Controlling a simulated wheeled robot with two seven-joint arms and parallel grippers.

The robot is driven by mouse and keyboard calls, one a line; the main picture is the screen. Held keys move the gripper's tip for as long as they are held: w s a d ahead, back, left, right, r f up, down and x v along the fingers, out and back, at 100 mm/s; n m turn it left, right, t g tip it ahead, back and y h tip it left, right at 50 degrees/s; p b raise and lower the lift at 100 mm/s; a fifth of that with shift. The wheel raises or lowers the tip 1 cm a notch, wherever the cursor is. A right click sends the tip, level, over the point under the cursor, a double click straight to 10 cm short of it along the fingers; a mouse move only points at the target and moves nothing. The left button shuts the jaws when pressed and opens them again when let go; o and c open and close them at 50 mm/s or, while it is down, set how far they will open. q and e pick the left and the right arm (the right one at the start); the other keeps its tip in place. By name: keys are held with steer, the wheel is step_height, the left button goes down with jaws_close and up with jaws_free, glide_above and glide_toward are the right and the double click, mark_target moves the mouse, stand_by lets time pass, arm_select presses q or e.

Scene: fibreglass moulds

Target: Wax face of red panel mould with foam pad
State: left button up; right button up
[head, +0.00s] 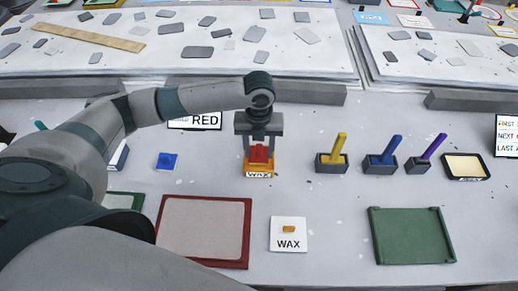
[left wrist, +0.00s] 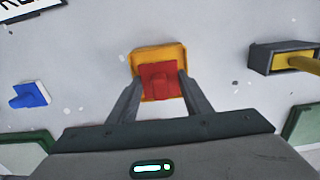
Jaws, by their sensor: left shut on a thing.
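The red panel mould (head: 246,215) lies flat at the front left, a red-rimmed rectangle with a pale grey face. My left gripper (head: 258,160) is well behind it and to its right, pointing down at an orange tray (head: 247,170) labelled WAX. It is shut on a red block (left wrist: 160,82), seemingly the foam pad or its grip. The block is in or just above the orange tray (left wrist: 143,54); I cannot tell whether they touch. The block's underside is hidden. A white WAX card (head: 289,244) with a small orange piece lies right of the mould. My right gripper is not in view.
A blue block (head: 167,161) lies left of the tray. Yellow, blue and purple handled tools stand in holders (head: 331,168) to the right. A green mould (head: 410,250) lies front right. A grey ledge (head: 310,94) runs behind.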

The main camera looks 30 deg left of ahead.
mark_target(259, 147)
arm_select(q)
steer(key=shift+f, duration=0.45)
stand_by(0.5)
stand_by(0.8)
steer(key=shift+s+f, duration=0.15)
stand_by(1.4)
steer(key=shift+p, duration=0.35)
step_height(259, 147, up, 4)
steer(key=p, duration=0.4)
steer(key=shift+r+p, duration=1.65)
